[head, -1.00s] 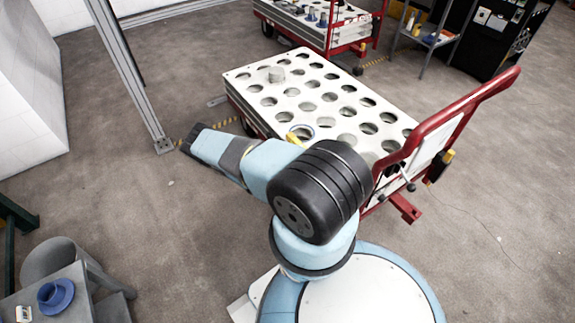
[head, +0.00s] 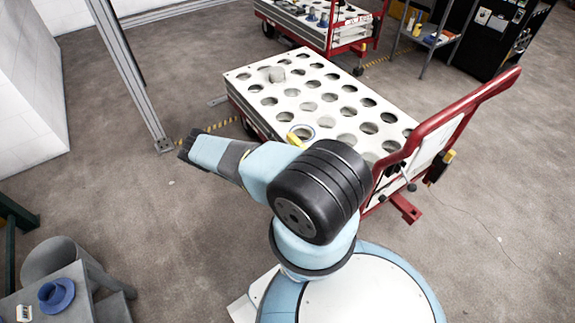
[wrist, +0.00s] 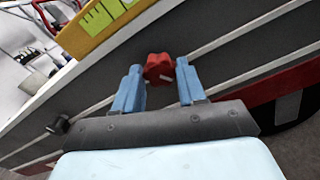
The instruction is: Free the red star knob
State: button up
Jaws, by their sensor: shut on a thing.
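The red star knob (wrist: 159,68) shows in the wrist view between the two blue fingers of my gripper (wrist: 158,72), in front of the side of a pale cart (wrist: 230,50). My gripper is shut on the knob, with one finger on each side of it. The knob's back and any stem are hidden. In the head view the cart with round holes in its white top (head: 240,79) stands beyond my arm. My arm hides the gripper and the knob there.
A yellow piece with green marks (wrist: 95,22) sits above the knob, and a dark round knob (wrist: 58,125) is at left. The cart's red handle (head: 455,115) rises at right.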

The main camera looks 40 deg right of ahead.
jog(key=shift+f+n, duration=0.1)
jog(key=shift+n, duration=14.4)
jog(key=o, duration=1)
jog(key=shift+o, duration=0.2)
jog(key=a, duration=1.3)
jog(key=shift+w+a, duration=0.4)
